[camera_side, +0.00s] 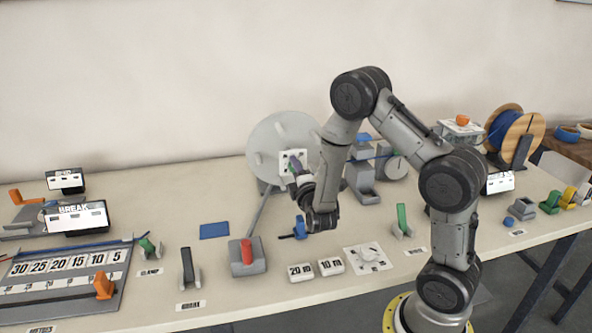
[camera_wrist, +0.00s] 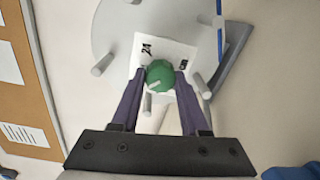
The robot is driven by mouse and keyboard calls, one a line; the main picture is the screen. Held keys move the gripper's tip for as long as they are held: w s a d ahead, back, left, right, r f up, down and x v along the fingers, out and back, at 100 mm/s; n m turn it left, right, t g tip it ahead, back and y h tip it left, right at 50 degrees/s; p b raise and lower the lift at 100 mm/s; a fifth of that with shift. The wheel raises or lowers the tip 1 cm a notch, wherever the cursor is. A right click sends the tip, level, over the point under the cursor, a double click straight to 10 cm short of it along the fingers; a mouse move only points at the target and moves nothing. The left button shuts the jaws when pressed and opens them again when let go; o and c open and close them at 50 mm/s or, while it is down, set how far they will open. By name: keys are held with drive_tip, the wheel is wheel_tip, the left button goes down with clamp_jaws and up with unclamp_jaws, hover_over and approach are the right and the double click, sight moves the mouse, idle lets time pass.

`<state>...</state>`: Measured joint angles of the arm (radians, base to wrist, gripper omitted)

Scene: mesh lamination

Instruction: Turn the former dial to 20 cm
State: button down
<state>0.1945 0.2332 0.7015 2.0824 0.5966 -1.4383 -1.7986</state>
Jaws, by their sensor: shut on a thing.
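The former dial is a round green knob (camera_wrist: 160,75) on a white square plate (camera_wrist: 178,52) at the centre of a large grey disc (camera_wrist: 112,32). The plate bears small dark labels; one looks like 24 and another is too small to read surely. A pale mark shows on the knob's lower left. My gripper (camera_wrist: 161,73) has its purple fingers closed on both sides of the knob. In the side view, my gripper (camera_side: 293,164) reaches the plate (camera_side: 284,156) on the disc (camera_side: 262,135), and the knob is hidden behind the fingers.
Pale pegs (camera_wrist: 102,66) stick out from the disc around the plate. A red-handled grey block (camera_side: 247,256), a blue pad (camera_side: 214,231) and white number cards (camera_side: 300,272) lie on the table before it. A wooden spool (camera_side: 520,130) stands at the right.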

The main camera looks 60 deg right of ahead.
drive_tip(key=shift+c, duration=2.1)
unclamp_jaws()
drive_tip(key=v, duration=1.3)
drive_tip(key=shift+s+a, duration=0.3)
